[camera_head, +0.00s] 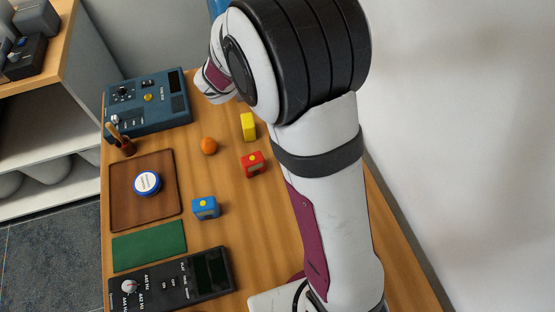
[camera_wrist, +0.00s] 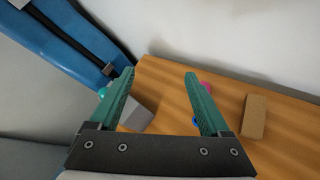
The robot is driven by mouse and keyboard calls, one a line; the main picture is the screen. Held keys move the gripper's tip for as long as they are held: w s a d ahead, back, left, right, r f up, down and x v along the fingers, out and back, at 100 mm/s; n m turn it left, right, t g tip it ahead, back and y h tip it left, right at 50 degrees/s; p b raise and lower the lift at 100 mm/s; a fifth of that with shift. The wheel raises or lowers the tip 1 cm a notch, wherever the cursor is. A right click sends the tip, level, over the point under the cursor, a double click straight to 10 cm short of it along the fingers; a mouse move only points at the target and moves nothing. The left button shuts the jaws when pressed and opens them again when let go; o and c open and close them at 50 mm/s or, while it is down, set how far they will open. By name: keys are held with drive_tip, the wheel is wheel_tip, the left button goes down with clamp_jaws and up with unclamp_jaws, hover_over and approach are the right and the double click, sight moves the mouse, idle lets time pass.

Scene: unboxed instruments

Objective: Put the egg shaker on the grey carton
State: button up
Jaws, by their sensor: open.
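In the wrist view my gripper (camera_wrist: 160,78) is open, its two green fingers apart with nothing between them. A grey box (camera_wrist: 136,115), which looks like the grey carton, sits beyond the left finger and is partly hidden by it. I cannot tell for sure which thing is the egg shaker. A small rounded orange thing (camera_head: 209,146) lies on the table in the head view. A pink thing (camera_wrist: 206,86) shows in part behind the right finger in the wrist view. In the head view my arm hides the gripper and the grey carton.
A brown block (camera_wrist: 255,116) stands at right in the wrist view; a blue thing (camera_wrist: 195,121) is partly hidden. The head view shows yellow (camera_head: 248,127), red (camera_head: 253,164) and blue (camera_head: 205,208) blocks, a brown tray (camera_head: 119,216), a green mat (camera_head: 149,245) and instruments.

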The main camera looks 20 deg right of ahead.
drive_tip(key=s+d+m+g+y, duration=0.25)
drive_tip(key=s+m+g, duration=0.55)
drive_tip(key=s+m, duration=1.15)
drive_tip(key=s+a+f+m+g+y, duration=0.1)
drive_tip(key=s+a+m+y, duration=0.6)
drive_tip(key=s+a, duration=0.6)
drive_tip(key=s+y, duration=0.1)
drive_tip(key=s, duration=0.2)
drive_tip(key=shift+s+a, duration=0.25)
drive_tip(key=shift+s, duration=0.05)
